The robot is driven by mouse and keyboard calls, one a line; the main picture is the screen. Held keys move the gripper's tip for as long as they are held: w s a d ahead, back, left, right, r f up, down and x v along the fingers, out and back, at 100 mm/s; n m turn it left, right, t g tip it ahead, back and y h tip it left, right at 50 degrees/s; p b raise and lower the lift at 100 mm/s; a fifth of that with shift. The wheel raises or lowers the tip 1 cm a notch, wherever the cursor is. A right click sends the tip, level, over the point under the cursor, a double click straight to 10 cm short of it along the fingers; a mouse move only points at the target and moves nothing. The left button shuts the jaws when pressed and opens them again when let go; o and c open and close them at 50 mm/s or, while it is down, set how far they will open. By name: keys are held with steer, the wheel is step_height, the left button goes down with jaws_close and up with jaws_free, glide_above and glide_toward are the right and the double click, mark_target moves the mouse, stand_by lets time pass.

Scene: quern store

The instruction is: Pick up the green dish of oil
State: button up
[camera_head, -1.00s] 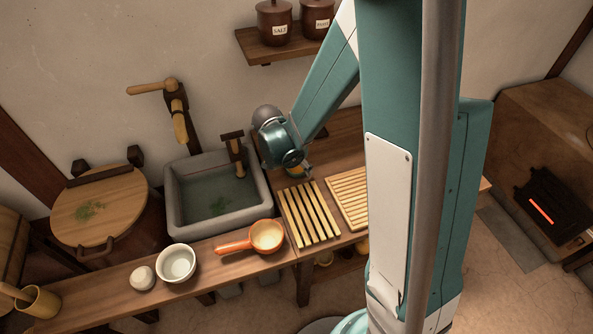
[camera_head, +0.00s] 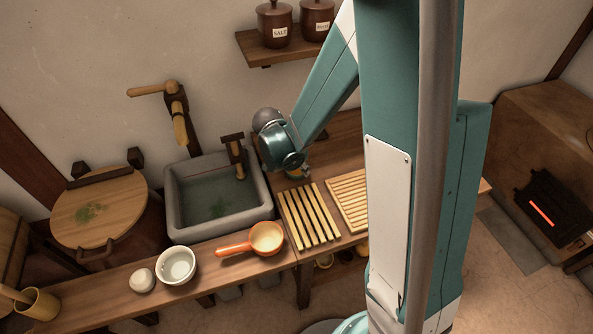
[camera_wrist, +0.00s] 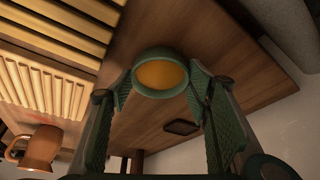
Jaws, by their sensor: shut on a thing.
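The green dish of oil (camera_wrist: 160,55) shows in the wrist view as a round green rim around yellow-orange oil. My gripper (camera_wrist: 160,82) has a finger on each side of the dish and is shut on it. The oil faces the wrist camera. In the head view my gripper (camera_head: 294,166) is at the back of the counter, right of the sink, and the dish (camera_head: 298,176) shows only as a small piece under it. I cannot tell whether the dish touches the counter.
Two slatted racks (camera_head: 309,216) (camera_head: 348,199) lie just in front of my gripper. A stone sink (camera_head: 174,207) with a tap stands to the left. An orange ladle (camera_head: 236,248) and a white bowl (camera_head: 177,265) are at the front left. A copper mug (camera_wrist: 42,146) shows in the wrist view.

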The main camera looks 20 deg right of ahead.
mark_target(296, 171)
steer(key=shift+r, duration=0.15)
steer(key=shift+r+p, duration=1.5)
steer(key=shift+r, duration=3.4)
